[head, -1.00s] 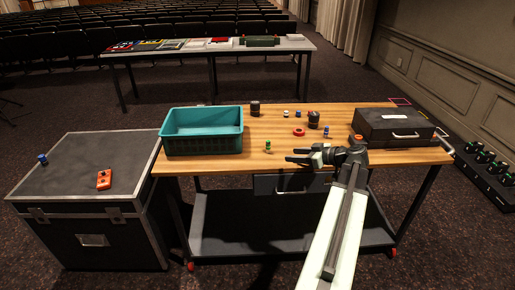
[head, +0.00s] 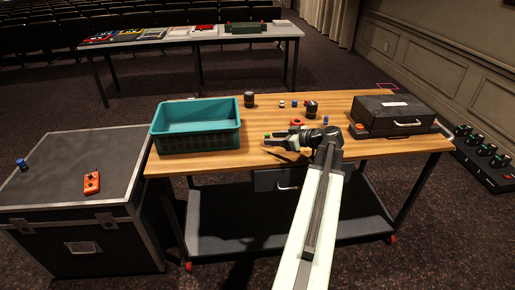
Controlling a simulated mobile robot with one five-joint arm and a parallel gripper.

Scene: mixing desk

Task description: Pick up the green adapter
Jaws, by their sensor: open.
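The green adapter (head: 267,135) is on the wooden desk, right of the teal bin. Only a small bit of green shows at my fingertips; the rest is hidden by the jaws. My gripper (head: 266,141) is open, low over the desk and pointing left, with its fingertips at the adapter. I cannot tell whether the adapter is fully between the jaws or touches them.
The teal bin (head: 195,142) stands left of my gripper. A red ring (head: 297,122), a dark spool (head: 311,109), a blue-and-white piece (head: 326,120) and another dark spool (head: 249,99) stand behind. A black case (head: 393,112) is at right. Free wood lies at the front.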

